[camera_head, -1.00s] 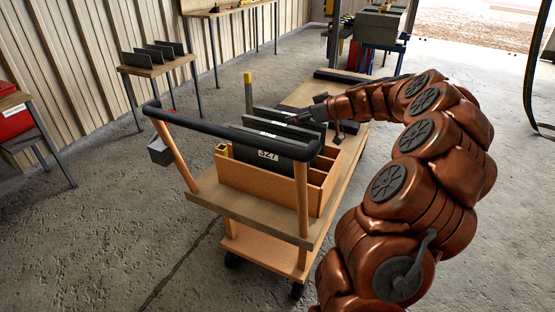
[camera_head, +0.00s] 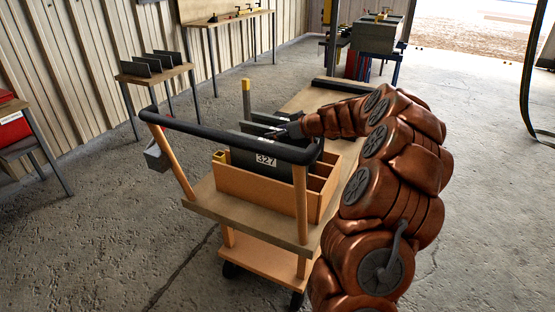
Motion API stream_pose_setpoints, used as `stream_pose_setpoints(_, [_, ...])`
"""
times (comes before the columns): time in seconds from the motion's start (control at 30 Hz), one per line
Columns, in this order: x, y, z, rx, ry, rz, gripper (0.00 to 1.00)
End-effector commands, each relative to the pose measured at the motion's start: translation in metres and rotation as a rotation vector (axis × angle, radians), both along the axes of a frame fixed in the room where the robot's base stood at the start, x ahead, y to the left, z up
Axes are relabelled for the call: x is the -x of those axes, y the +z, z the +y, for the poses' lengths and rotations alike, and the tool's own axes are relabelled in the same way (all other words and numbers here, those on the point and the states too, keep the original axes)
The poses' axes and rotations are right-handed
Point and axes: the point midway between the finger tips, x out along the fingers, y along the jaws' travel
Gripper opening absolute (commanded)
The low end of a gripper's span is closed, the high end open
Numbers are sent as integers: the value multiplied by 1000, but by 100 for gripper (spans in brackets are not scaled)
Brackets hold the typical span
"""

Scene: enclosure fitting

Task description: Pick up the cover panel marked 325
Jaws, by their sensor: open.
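Dark cover panels stand upright in the wooden slotted box on the cart. The front panel (camera_head: 262,164) has a white label reading 327. More panels (camera_head: 258,129) stand behind it, partly hidden, and I cannot read a 325 mark on any of them. My gripper (camera_head: 282,132) is at the end of the copper-brown arm, over the right part of the box, close to the rear panels. Its fingertips are small and partly hidden against the dark panels. I cannot tell whether they touch a panel.
The wooden cart (camera_head: 205,200) has a black handle (camera_head: 225,146) across its near end. A small table (camera_head: 150,72) with several dark plates stands at the back left. A red case (camera_head: 14,128) sits on a table at the far left. Concrete floor is open at right.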

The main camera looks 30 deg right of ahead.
Motion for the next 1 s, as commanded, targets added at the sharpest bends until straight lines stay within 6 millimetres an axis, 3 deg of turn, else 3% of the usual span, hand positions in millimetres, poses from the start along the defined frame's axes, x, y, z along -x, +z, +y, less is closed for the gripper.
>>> stream_pose_setpoints(0.3, [-4, -1, 1, 1, 0, -1, 55])
stream_pose_setpoints(0.83, [-3, -1, 1, 2, -1, -1, 0])
stream_pose_setpoints(1.0, [-3, -1, 1, 2, -1, -1, 0])
